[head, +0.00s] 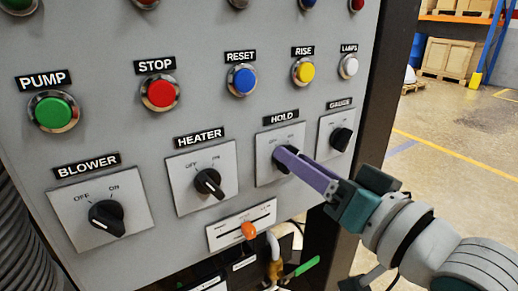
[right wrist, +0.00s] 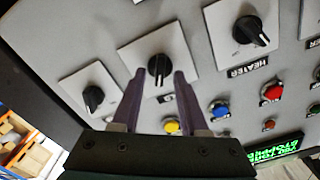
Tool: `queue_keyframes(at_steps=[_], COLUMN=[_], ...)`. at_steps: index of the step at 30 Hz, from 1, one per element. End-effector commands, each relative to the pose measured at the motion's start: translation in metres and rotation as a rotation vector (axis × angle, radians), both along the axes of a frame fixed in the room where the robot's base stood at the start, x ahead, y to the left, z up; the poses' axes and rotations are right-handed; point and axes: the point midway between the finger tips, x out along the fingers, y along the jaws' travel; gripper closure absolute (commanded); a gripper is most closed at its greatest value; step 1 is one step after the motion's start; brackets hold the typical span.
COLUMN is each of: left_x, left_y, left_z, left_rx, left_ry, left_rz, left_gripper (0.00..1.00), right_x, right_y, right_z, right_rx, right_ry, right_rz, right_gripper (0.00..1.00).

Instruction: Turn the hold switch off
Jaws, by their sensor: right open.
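The hold switch is a black knob on a white square plate (head: 263,172) below the HOLD label (head: 281,117) in the head view. My right gripper (head: 288,156) reaches it from the right, and its purple fingers hide much of the knob. In the right wrist view the hold knob (right wrist: 158,66) shows between the tips of the open fingers (right wrist: 158,80), with a gap on both sides. A pale mark shows on the knob; I cannot tell which setting it points to. My left gripper is not in view.
The gauge switch (head: 341,138) is close on the right, the heater switch (head: 208,183) on the left, and the blower switch (head: 106,216) farther left. Push buttons, including the yellow rise button (head: 304,71), sit above. An orange slider knob (head: 248,230) is below.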

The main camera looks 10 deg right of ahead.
Motion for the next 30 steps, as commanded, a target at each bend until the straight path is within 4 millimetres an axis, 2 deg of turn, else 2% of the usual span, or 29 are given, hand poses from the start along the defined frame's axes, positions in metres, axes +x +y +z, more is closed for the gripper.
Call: queue_keyframes(at_steps=[6,18,30], left_x=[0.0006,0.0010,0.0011], left_y=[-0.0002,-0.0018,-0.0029], left_z=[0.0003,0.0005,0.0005], left_rx=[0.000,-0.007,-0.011], left_ry=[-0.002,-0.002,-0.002], left_rz=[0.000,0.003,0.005], left_gripper=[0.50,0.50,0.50], right_x=[0.0000,-0.0002,-0.0003], right_y=[0.0001,-0.0001,-0.0001], right_z=[-0.0003,-0.0002,-0.0001], right_rx=[0.000,0.000,0.000], right_ry=[0.001,0.000,0.000], right_rz=[0.001,0.000,0.000], right_gripper=[0.57,1.00,1.00])
